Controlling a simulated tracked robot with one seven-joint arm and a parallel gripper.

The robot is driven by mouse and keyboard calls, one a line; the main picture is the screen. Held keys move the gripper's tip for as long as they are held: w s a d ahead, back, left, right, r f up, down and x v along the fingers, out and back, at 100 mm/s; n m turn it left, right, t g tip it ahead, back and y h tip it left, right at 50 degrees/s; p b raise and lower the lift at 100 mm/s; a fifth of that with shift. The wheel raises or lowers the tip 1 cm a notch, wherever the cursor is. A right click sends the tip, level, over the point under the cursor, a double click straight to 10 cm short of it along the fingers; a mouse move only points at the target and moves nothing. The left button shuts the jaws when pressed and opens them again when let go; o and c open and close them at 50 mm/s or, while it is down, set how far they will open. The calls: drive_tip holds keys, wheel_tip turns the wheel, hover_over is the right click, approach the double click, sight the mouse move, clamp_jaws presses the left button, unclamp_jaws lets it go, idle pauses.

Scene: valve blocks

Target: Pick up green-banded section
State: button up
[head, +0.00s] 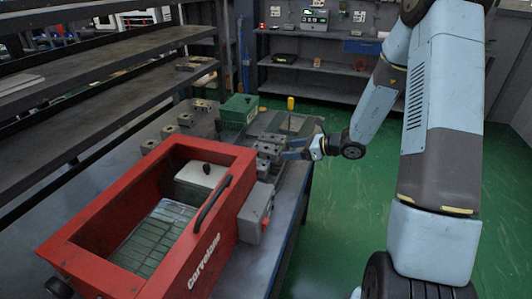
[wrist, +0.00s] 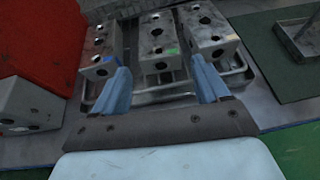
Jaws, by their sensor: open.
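The section with a green mark (wrist: 157,45) is a grey metal block with round holes, in the middle of three blocks in the wrist view. My gripper (wrist: 160,66) is open, with one blue finger on each side of this block's near end. I cannot tell whether the fingers touch it. All three sit in a wire-edged tray (wrist: 160,97). In the head view my gripper (head: 284,153) is at the block group (head: 268,147).
A red open-topped box (head: 215,262) stands left of the blocks, with a grey block (wrist: 28,106) beside it. A green case (head: 239,110) and several small metal blocks (head: 169,130) lie farther back on the bench. A green mat (wrist: 286,65) is at the right.

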sight(280, 151)
drive_tip(key=shift+x, duration=3.45)
drive_tip(key=shift+c, duration=0.3)
drive_tip(key=shift+d, duration=0.1)
drive_tip(key=c, duration=1)
